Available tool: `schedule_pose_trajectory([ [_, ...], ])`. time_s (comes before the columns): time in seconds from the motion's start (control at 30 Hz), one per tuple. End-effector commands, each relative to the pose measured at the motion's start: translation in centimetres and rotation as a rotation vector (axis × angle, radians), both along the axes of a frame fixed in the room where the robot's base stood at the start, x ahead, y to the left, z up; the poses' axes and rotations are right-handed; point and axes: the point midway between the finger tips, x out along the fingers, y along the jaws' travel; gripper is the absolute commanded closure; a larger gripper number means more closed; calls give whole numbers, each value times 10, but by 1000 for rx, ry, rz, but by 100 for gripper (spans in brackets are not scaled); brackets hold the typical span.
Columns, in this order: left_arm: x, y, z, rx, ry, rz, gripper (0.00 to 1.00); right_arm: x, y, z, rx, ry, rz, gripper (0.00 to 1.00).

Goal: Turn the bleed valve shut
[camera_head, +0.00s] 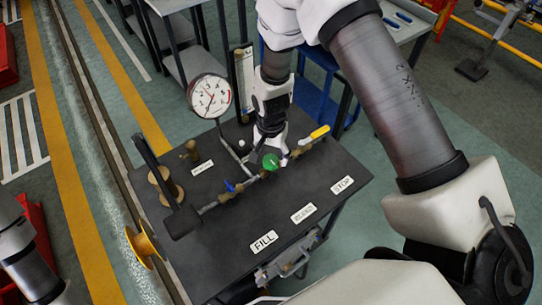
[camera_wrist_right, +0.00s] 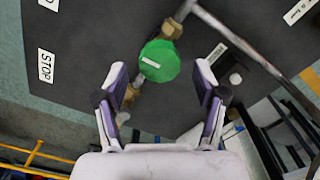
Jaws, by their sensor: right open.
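The green round valve knob (camera_head: 271,161) sits on the pipe on the dark bench top, between a blue-handled valve (camera_head: 232,186) and a yellow-handled valve (camera_head: 318,132). The middle bench label (camera_head: 303,213), hard to read, lies in front of this row. My right gripper (camera_head: 268,148) hangs right by the green knob, pointing down. In the right wrist view the green knob (camera_wrist_right: 160,61) lies ahead of and between the open fingers (camera_wrist_right: 161,80), with a gap on both sides. The gripper is empty. My left gripper is out of view.
The black bench top (camera_head: 270,222) carries a FILL label (camera_head: 263,242) and a STOP label (camera_head: 342,185). A white dial gauge (camera_head: 210,96) stands up behind the pipe. Brass fittings and a spool-like part (camera_head: 165,188) stand at the left.

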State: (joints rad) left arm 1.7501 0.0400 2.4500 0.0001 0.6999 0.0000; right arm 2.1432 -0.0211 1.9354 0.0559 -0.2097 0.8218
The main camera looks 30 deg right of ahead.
Motion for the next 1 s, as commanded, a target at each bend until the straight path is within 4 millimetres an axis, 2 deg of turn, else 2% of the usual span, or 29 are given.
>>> schedule_pose_trajectory([
  [0.3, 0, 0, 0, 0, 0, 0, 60, 1, 0, 79, 0, -5, 0, 29],
  [0.43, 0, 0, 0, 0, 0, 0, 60, 1, 0, 99, 0, -1, 0, 29],
  [0.57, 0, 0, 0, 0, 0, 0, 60, 0, 0, 106, -1, 2, 0, 29],
  [1.0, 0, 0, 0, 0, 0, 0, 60, 0, 0, 106, 0, 1, 0, 29],
])
